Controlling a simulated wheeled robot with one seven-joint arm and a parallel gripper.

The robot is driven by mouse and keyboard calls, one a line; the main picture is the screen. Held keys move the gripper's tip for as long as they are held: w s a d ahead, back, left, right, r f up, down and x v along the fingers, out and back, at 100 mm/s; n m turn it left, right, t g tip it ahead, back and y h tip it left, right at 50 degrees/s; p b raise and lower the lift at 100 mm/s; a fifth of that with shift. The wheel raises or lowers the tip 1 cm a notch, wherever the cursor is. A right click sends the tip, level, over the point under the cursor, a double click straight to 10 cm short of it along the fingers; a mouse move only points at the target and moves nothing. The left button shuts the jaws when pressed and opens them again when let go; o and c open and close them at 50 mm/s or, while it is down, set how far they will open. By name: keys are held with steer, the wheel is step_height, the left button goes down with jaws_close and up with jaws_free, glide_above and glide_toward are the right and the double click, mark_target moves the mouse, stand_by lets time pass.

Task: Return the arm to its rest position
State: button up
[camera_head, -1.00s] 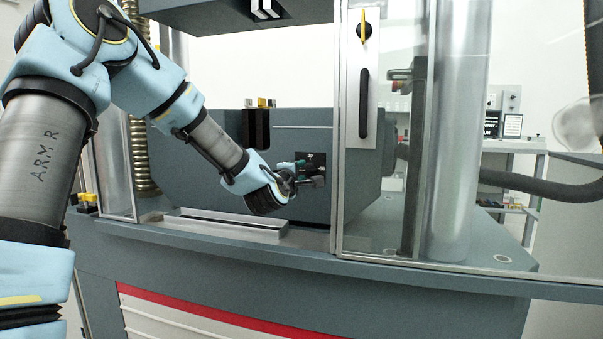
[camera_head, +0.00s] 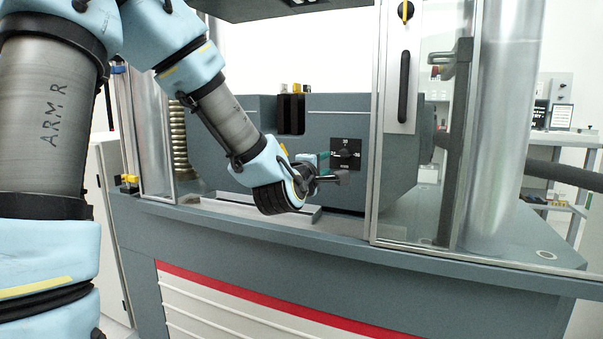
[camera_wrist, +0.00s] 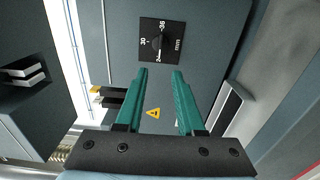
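My gripper (camera_head: 328,168) is at the end of my bent arm, in front of the grey testing machine (camera_head: 240,150). In the wrist view its two green fingers (camera_wrist: 161,95) stand apart with nothing between them. Beyond the fingertips is a black dial plate (camera_wrist: 166,40) with a knob and printed numbers, which also shows in the head view (camera_head: 345,153). A small yellow warning triangle (camera_wrist: 153,114) shows on the machine face between the fingers. I cannot tell how far the fingertips are from the face.
A clear door with a metal frame and black handle (camera_head: 404,86) stands to the right of my gripper. A thick column (camera_head: 505,130) is behind it. The machine's front ledge (camera_head: 330,232) runs below my arm. A shelf unit (camera_head: 560,160) stands at the far right.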

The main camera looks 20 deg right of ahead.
steer(key=w+a+f+m+g+y, duration=0.1)
steer(key=a+f+m+g+y, duration=0.4)
steer(key=a+f, duration=0.85)
steer(key=s+a+f+m+g+y, duration=0.1)
steer(key=s+a+f+m+y, duration=0.15)
steer(key=a, duration=0.45)
steer(key=s+a+f+m+g+y, duration=0.1)
steer(key=s+a+f+g+y, duration=0.15)
steer(key=a, duration=0.45)
steer(key=s+a+f+m+g+y, duration=0.1)
steer(key=s+a+m+g+y, duration=0.15)
steer(key=s+a, duration=0.5)
step_height(320, 180, up, 13)
steer(key=a+p, duration=0.1)
steer(key=p, duration=1.2)
steer(key=shift+s+a+r+g+p, duration=0.2)
steer(key=shift+s+a+g+p, duration=0.1)
steer(key=shift+s+p, duration=0.15)
